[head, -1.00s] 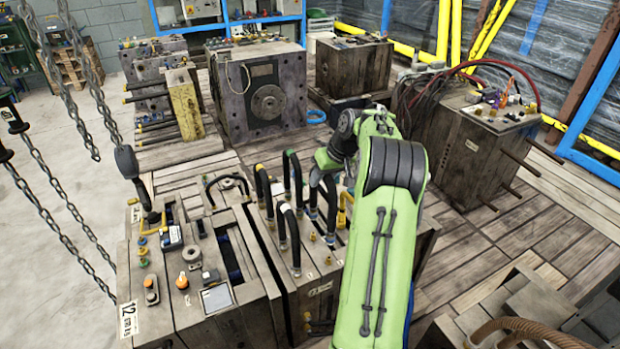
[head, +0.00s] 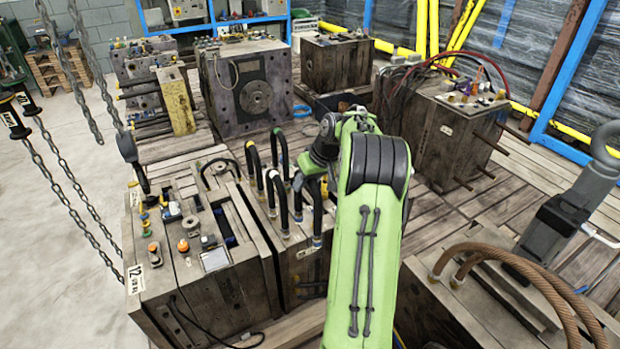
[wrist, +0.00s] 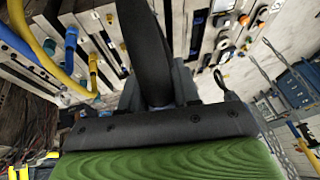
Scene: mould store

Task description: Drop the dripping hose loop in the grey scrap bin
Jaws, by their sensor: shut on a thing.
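My gripper (head: 314,172) is at the end of my green arm, above the right-hand part of the near mould (head: 295,268). It is shut on a black hose loop (head: 317,212) that hangs below it. In the wrist view the black hose (wrist: 143,45) runs down into my gripper (wrist: 157,98). The loop's lower end, by a blue fitting, is close to the mould top; I cannot tell whether they touch. No drip shows. I cannot make out a grey scrap bin in either view.
Several other black hose loops (head: 252,165) stand close left of my gripper. A chain hook (head: 130,155) hangs at the left. Brown hoses (head: 515,258) and a large dark hook (head: 575,205) are at the right. A mould with red hoses (head: 440,130) stands behind right.

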